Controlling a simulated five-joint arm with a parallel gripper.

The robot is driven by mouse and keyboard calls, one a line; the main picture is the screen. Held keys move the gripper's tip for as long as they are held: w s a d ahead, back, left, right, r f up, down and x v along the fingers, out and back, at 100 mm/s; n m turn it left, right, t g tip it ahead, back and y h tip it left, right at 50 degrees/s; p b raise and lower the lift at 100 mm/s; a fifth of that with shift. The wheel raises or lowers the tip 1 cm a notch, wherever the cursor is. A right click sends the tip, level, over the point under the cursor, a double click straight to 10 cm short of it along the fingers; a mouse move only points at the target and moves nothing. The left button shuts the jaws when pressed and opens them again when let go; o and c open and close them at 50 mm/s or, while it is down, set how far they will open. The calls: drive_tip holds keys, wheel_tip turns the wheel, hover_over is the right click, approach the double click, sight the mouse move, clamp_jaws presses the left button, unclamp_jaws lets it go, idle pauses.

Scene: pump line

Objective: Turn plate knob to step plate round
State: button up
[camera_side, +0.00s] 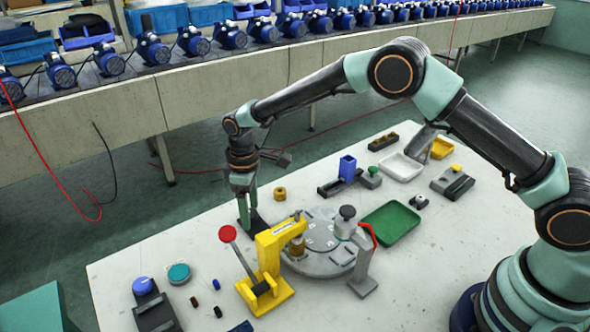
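A round grey plate (322,262) lies on the white table, with small fittings and a brass-coloured cylinder (297,246) on it. A dark-topped knob (347,212) stands upright on a pale cylinder at the plate's right side; I cannot tell for sure that it is the plate knob. My gripper (247,222) points down, left of and behind the plate, apart from it and from the knob. Its fingers are small and dark here, so I cannot tell whether they are open or shut. A yellow press (268,262) with a red-ball lever partly hides the plate's left side.
A grey stand with a red lever (364,268) is close at the plate's right. A green tray (390,223) lies beyond it. A yellow ring (280,193) is near my gripper. A blue-knobbed block (150,305) stands front left. The table's left-back area is mostly clear.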

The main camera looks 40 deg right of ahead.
sight(251, 212)
wheel_tip(251, 212, up, 12)
idle(0.6)
drive_tip(key=s+d+r+m+t, duration=0.3)
drive_tip(key=s+d+r+m, duration=0.2)
drive_tip(key=s+d+r, duration=0.6)
drive_tip(key=s+d+m+t, duration=0.2)
drive_tip(key=s+d+m, duration=0.2)
drive_tip(key=s+d, duration=0.4)
drive_tip(key=shift+s+d+t, duration=0.2)
drive_tip(key=shift+s+t, duration=0.1)
drive_tip(key=shift+s, duration=0.95)
